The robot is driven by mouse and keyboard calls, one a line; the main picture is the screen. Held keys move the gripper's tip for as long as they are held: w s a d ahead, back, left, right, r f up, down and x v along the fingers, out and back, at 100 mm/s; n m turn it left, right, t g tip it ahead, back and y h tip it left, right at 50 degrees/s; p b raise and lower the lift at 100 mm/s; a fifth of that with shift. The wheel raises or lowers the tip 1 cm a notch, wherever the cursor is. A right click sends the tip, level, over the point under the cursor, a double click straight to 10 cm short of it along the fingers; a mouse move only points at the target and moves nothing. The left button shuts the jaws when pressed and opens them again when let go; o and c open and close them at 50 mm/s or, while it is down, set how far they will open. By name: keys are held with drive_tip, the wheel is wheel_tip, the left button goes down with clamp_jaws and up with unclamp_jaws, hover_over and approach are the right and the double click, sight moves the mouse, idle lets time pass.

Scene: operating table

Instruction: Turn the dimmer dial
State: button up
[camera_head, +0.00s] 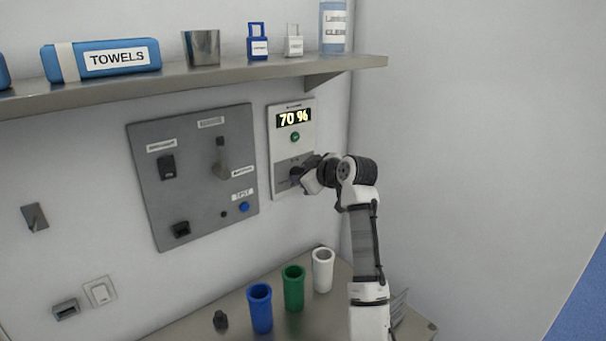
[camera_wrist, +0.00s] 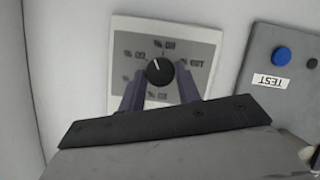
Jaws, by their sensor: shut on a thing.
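The dimmer dial (camera_wrist: 160,70) is a round black knob with a white pointer line, on a pale panel with printed marks around it. In the wrist view the panel appears upside down. My gripper (camera_wrist: 161,84) has one dark finger on each side of the dial and is shut on it. In the head view my gripper (camera_head: 302,178) is at the lower part of the dimmer panel (camera_head: 281,145) and hides most of the dial. The panel's display (camera_head: 294,118) reads 70 %, with a small green light below it.
A grey switch panel (camera_head: 160,215) with switches and a blue TEST button (camera_head: 244,207) is left of the dimmer panel. A shelf (camera_head: 210,77) holding several items runs above. Blue, green and white cups stand on the counter (camera_head: 205,322) below.

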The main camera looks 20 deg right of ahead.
drive_tip(key=m+y, duration=0.1)
drive_tip(key=m, duration=0.1)
drive_tip(key=m+g+y, duration=0.1)
drive_tip(key=shift+w+d+f+m+y, duration=0.1)
drive_tip(key=shift+d+f+m+y, duration=0.1)
drive_tip(key=shift+m+y, duration=0.2)
idle(0.5)
drive_tip(key=o, duration=1)
drive_tip(key=shift+r, duration=0.1)
drive_tip(key=shift+d, duration=0.1)
drive_tip(key=b+v, duration=0.5)
drive_tip(key=v, duration=0.8)
drive_tip(key=shift+s+d+r, duration=0.15)
drive_tip(key=shift+s+d, duration=0.05)
drive_tip(key=shift+s, duration=0.1)
